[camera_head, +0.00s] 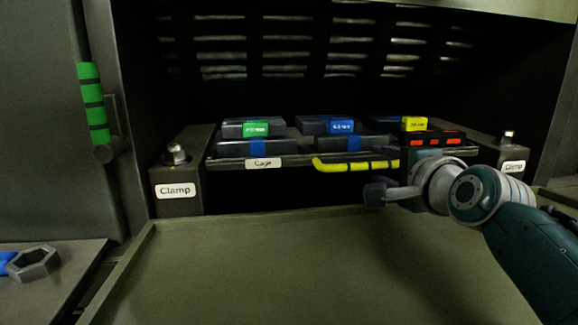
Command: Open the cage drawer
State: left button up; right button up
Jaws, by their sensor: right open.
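The cage drawer (228,164) is a dark tray between two clamps, with a white "Cage" label (264,163) on its front edge. Its yellow handle with dark bands (335,166) runs along the front, right of the label. My right gripper (377,192) is open and empty, just below and in front of the handle's right end. A gap seems to separate them, but depth is hard to judge. My right wrist hides the drawer's right front part. My left gripper is not in view.
Labelled clamps stand at left (178,190) and right (513,166). Dark cases with green (255,129), blue (340,126) and yellow (414,124) tags sit on the drawer. A green-handled door (92,105) is at left. The tray in front (290,265) is bare.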

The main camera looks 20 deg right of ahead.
jog(key=shift+w+d+f, duration=0.1)
jog(key=shift+w+d, duration=0.05)
jog(key=shift+w, duration=0.3)
grip_shut()
dwell(1.2)
